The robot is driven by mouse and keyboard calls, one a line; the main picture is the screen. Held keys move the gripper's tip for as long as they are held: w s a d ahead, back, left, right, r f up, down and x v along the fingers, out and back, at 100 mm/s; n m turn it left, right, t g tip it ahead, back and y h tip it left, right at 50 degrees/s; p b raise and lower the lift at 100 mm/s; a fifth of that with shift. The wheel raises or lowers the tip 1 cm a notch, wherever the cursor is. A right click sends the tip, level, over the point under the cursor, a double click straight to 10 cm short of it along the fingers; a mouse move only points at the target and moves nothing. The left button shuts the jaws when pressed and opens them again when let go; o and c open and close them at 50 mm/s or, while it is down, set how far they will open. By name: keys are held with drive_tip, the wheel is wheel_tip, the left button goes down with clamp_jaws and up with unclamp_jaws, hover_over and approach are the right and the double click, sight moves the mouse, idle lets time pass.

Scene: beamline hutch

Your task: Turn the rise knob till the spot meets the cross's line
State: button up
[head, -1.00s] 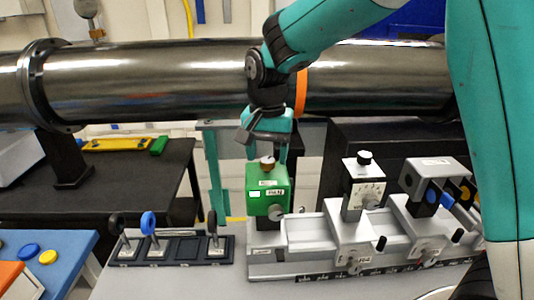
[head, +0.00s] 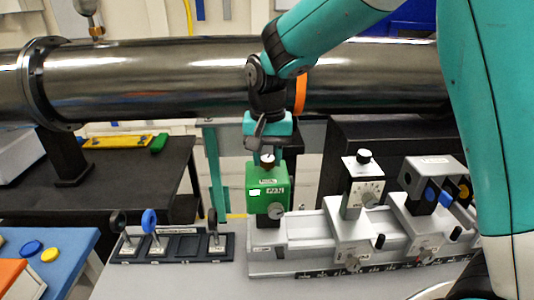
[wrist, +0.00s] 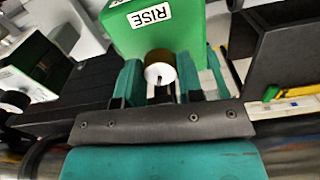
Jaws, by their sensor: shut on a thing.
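The green box (head: 262,194) stands at the left end of the grey rail, and the wrist view shows its RISE label (wrist: 150,16). The rise knob (head: 267,160) is a small round knob on top of it. In the wrist view the knob (wrist: 160,68) shows a pale and brown face with a dark mark. My gripper (wrist: 160,82) is shut on the knob from above, one finger on each side. I cannot make out the spot or the cross's line in either view.
A second knob (head: 275,210) sits on the box's front. Grey rail units (head: 362,192) stand to the right. A rack (head: 172,247) with small round holders lies to the left. A large steel pipe (head: 160,80) runs behind my arm.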

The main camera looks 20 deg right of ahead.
sight(268, 159)
idle(0.3)
drive_tip(key=o, duration=0.9)
drive_tip(key=shift+r, duration=0.1)
wheel_tip(268, 159, up, 17)
drive_tip(key=shift+r+b, duration=0.15)
drive_tip(key=shift+b, duration=0.85)
drive_tip(key=shift+n, duration=0.3)
drive_tip(key=s+a+f+n+y, duration=0.1)
drive_tip(key=s+f+n, duration=0.2)
drive_tip(key=s, duration=0.5)
drive_tip(key=s+a+f+n+y, duration=0.1)
drive_tip(key=s+a+f+n, duration=0.1)
drive_tip(key=s+f+n, duration=0.2)
drive_tip(key=s+a+f+n+y, duration=0.1)
drive_tip(key=s+f+n, duration=0.3)
drive_tip(key=s, duration=0.8)
drive_tip(key=shift+s+a+f+y, duration=0.2)
drive_tip(key=shift+f+y, duration=0.1)
drive_tip(key=shift+f, duration=0.4)
drive_tip(key=shift+s+a+f+y, duration=0.1)
drive_tip(key=shift+a+f+y, duration=0.15)
drive_tip(key=shift+f, duration=0.45)
